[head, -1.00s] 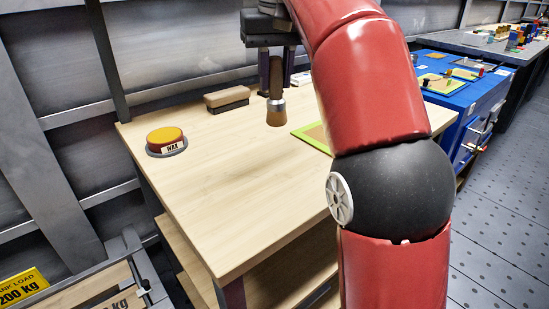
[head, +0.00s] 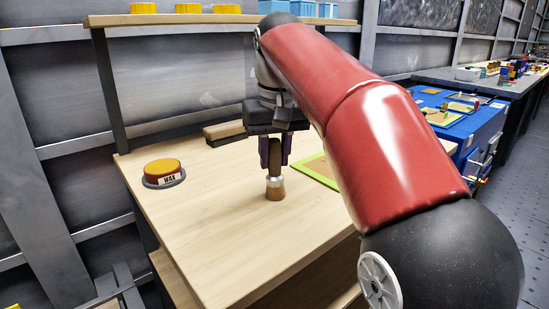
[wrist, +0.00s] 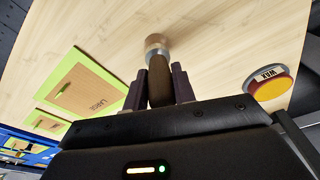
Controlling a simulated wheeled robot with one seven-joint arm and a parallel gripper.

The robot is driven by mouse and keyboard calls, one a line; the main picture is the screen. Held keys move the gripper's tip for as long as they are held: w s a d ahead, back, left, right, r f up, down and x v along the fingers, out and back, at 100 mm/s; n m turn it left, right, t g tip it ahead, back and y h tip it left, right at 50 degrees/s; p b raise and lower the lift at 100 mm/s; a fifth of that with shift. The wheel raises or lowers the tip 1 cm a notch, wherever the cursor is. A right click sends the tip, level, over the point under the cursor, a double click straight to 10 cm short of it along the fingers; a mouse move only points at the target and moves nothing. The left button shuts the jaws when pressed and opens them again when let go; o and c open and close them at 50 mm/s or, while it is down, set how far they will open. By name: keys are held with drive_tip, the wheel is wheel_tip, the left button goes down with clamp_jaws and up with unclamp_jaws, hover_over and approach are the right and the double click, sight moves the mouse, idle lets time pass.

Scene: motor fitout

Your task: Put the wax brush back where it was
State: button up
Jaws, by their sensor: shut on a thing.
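The wax brush (head: 274,184) has a dark brown handle, a pale metal collar and brown bristles pointing down. My gripper (head: 273,155) is shut on its handle and holds it upright over the middle of the wooden bench. I cannot tell whether the bristles touch the bench top. In the wrist view the brush (wrist: 158,70) sits between the two dark fingers (wrist: 160,88). The wax tin (head: 163,172), yellow-topped with a red side and a "WAX" label, stands at the bench's left on a grey round base. It also shows in the wrist view (wrist: 270,84).
A brown block-like brush (head: 224,132) lies at the bench's back, left of my gripper. A green-edged board (head: 318,171) lies to the right, marked "LARGE" in the wrist view (wrist: 85,92). A shelf (head: 200,19) with yellow and blue items runs above. The bench front (head: 220,245) is clear.

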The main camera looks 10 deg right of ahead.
drive_tip(key=shift+f, duration=0.1)
drive_tip(key=o, duration=1)
drive_tip(key=shift+f+b, duration=0.4)
drive_tip(key=shift+b, duration=0.35)
drive_tip(key=r+p, duration=0.1)
drive_tip(key=r, duration=0.1)
drive_tip(key=s+r+p, duration=0.1)
drive_tip(key=r, duration=0.2)
drive_tip(key=r+p, duration=0.1)
drive_tip(key=r, duration=0.2)
drive_tip(key=shift+s+d+r, duration=0.1)
drive_tip(key=shift+s+d, duration=0.1)
drive_tip(key=shift+d, duration=0.15)
